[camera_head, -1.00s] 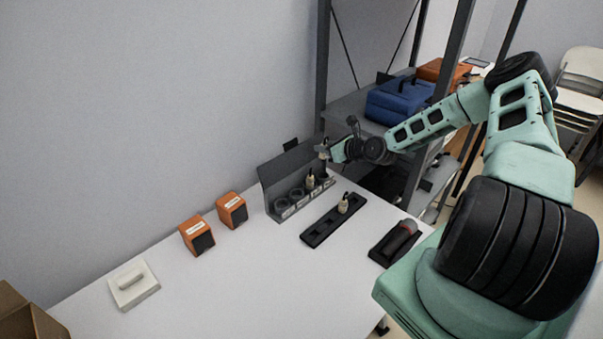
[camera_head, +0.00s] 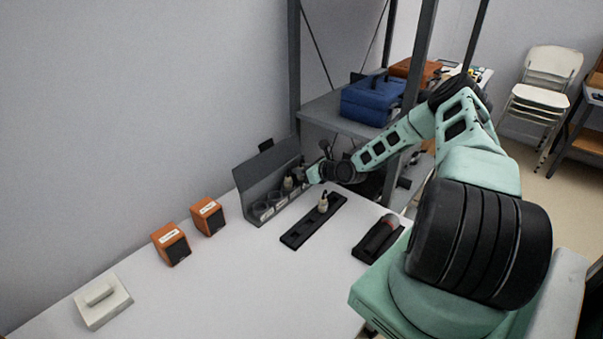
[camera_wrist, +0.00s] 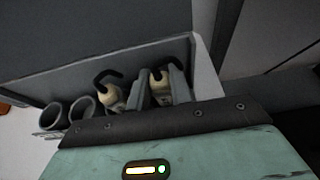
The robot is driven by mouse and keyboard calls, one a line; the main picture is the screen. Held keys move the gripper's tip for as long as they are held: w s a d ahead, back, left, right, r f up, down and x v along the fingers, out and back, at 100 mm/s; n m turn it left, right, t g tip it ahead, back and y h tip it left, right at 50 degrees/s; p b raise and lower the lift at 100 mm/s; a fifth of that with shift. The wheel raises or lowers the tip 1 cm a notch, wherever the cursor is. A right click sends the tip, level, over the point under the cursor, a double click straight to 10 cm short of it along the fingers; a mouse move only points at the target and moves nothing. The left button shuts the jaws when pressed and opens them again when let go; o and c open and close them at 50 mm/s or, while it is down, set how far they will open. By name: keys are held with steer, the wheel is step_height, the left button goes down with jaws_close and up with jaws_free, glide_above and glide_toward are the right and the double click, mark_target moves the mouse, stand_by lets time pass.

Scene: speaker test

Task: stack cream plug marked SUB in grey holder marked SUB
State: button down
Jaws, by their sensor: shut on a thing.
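My gripper (camera_wrist: 163,90) is shut on a cream plug (camera_wrist: 160,84) with a dark curved cable, at the right end of the grey holder row. In the head view my gripper (camera_head: 306,172) is low at the rack's right end, and the held plug is mostly hidden. Whether the plug is seated in a holder there is hidden. A second cream plug (camera_wrist: 112,96) stands just left, in the grey rack (camera_head: 256,197). Two round grey holders, one (camera_wrist: 83,106) and another (camera_wrist: 52,115), are empty at the left. No SUB marking is readable.
A black tray (camera_head: 297,237) in front of the rack holds another cream plug (camera_head: 323,203). A dark tool in a black cradle (camera_head: 366,250) lies to its right. Two orange speakers (camera_head: 172,245) stand left. The white table (camera_head: 240,290) is clear in front.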

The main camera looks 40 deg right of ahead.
steer(key=shift+r, duration=0.1)
steer(key=shift+f+b, duration=0.35)
steer(key=shift+b, duration=0.05)
steer(key=c, duration=1.3)
jaws_free()
steer(key=shift+o, duration=0.2)
steer(key=shift+r, duration=0.15)
